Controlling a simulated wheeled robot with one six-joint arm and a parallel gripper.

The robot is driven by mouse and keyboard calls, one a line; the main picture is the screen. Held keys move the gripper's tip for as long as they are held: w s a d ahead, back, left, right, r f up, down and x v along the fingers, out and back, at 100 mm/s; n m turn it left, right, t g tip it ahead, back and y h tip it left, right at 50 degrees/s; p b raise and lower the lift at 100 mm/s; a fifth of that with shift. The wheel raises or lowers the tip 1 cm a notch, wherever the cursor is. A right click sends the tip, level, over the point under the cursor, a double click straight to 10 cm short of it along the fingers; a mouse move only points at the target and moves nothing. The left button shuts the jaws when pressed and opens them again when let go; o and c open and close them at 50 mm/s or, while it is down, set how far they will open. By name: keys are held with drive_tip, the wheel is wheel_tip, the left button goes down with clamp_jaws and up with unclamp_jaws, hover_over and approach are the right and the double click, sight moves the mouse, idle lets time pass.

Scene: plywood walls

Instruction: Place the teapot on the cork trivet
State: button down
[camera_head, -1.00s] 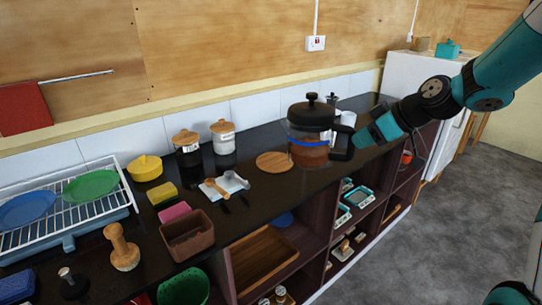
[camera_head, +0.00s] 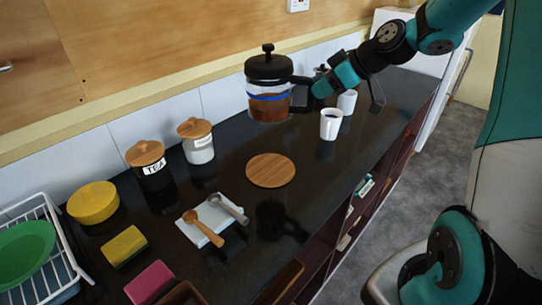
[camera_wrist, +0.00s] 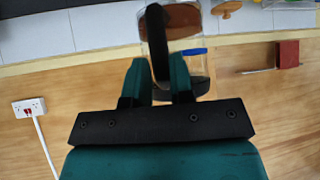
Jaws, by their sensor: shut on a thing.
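The teapot (camera_head: 268,85) is a clear glass pot with a black lid, a black handle, a blue band and brown liquid inside. It is upright and held above the counter, behind and above the cork trivet. The round cork trivet (camera_head: 271,170) lies flat and bare on the dark counter. My gripper (camera_head: 318,88) is shut on the teapot's handle from the right. In the wrist view, my gripper's fingers (camera_wrist: 158,75) sit on both sides of the black handle, and part of the teapot (camera_wrist: 196,67) shows behind.
White cups (camera_head: 331,124) stand right of the trivet. A tea canister (camera_head: 150,168) and a white canister (camera_head: 196,143) stand to its left. A white spoon rest (camera_head: 214,220) with spoons lies front left. The counter around the trivet is clear.

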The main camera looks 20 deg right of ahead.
wheel_tip(320, 180, down, 20)
drive_tip(key=p, duration=0.4)
drive_tip(key=shift+r, duration=0.15)
drive_tip(key=c, duration=1)
unclamp_jaws()
